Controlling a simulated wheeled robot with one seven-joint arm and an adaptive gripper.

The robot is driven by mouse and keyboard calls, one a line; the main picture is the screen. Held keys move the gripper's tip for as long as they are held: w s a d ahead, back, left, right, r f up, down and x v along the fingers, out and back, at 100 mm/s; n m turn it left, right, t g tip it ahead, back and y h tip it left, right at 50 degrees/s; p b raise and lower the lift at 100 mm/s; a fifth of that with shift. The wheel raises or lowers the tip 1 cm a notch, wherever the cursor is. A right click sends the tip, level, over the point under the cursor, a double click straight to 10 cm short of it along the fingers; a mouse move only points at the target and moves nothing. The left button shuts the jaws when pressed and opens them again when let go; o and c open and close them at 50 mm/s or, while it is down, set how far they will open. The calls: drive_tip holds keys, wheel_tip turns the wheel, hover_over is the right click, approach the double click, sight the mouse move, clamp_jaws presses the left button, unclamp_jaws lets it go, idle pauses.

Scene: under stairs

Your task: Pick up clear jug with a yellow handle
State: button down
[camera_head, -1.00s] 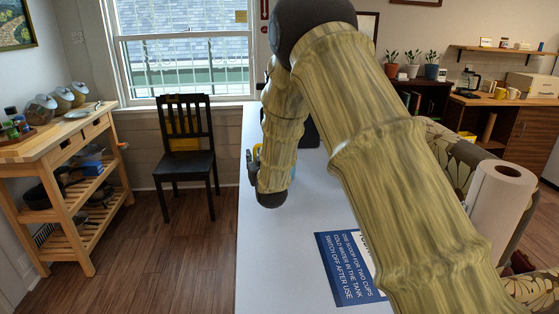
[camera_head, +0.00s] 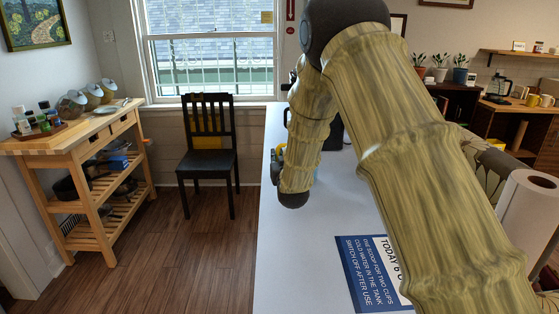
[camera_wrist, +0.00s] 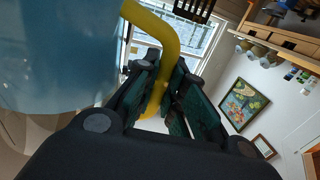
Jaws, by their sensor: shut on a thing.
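The clear jug (camera_wrist: 60,55) fills the upper left of the wrist view as a pale blue see-through body. Its yellow handle (camera_wrist: 167,42) curves down between the fingers of my gripper (camera_wrist: 165,95), which is shut on it. In the head view, my arm hides most of the jug; a small bit of yellow and blue shows at the left edge of my forearm. My gripper (camera_head: 277,166) is partly seen there, over the left edge of the white counter. I cannot tell whether the jug touches the counter.
The white counter (camera_head: 290,260) has a blue sign (camera_head: 365,275) and a paper roll (camera_head: 528,220). A dark appliance stands behind my arm. A black chair (camera_head: 207,150) and a wooden cart (camera_head: 90,150) stand to the left, with open floor between cart and counter.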

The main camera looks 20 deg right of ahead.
sight(278, 149)
drive_tip(key=shift+r, duration=1.8)
drive_tip(key=s+d+r+b, duration=0.1)
drive_tip(key=s+d, duration=0.3)
drive_tip(key=s, duration=1.1)
drive_tip(key=shift+d+r+b, duration=0.15)
drive_tip(key=shift+b, duration=0.55)
drive_tip(key=shift+s, duration=0.2)
